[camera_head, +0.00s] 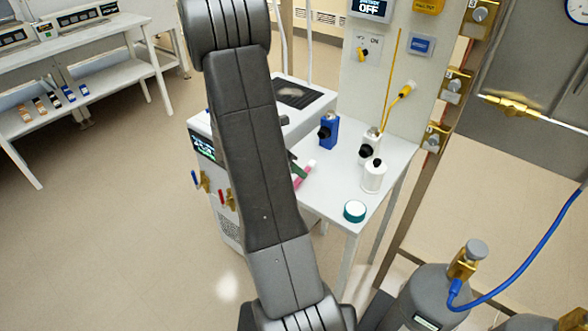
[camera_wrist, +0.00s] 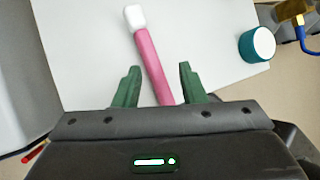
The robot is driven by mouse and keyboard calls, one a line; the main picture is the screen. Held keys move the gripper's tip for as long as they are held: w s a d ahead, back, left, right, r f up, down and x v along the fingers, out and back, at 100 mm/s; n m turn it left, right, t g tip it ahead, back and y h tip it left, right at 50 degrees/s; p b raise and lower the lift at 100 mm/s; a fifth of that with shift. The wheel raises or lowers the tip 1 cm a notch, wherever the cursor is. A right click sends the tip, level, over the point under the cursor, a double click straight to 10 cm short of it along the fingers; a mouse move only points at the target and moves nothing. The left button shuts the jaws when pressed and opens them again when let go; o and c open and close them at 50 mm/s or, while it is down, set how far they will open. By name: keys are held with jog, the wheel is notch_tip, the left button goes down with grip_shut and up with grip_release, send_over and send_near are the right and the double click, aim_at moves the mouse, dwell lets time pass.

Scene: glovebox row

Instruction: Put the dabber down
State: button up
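The dabber (camera_wrist: 151,62), a pink rod with a white tip, shows in the wrist view between the two green fingers of my gripper (camera_wrist: 159,67). There is a clear gap on each side of the rod, so my gripper is open around it and not clamped. The rod's near end is hidden behind the gripper body. In the head view the dabber (camera_head: 304,173) appears at the left part of the white table (camera_head: 329,207), partly hidden by my arm. It appears to lie on the tabletop.
A teal-and-white round container (camera_head: 354,211) stands near the table's front corner. A white bottle with a black cap (camera_head: 373,177) and a blue block-shaped device (camera_head: 329,130) stand farther back. A grey gas cylinder (camera_head: 432,300) is at lower right. The tabletop's front middle is clear.

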jog(key=shift+r, duration=0.1)
jog(key=shift+r, duration=0.2)
jog(key=v, duration=1.2)
jog(key=shift+f, duration=0.15)
jog(key=x, duration=1.2)
jog(key=shift+w+r, duration=0.1)
jog(key=shift+r, duration=1.75)
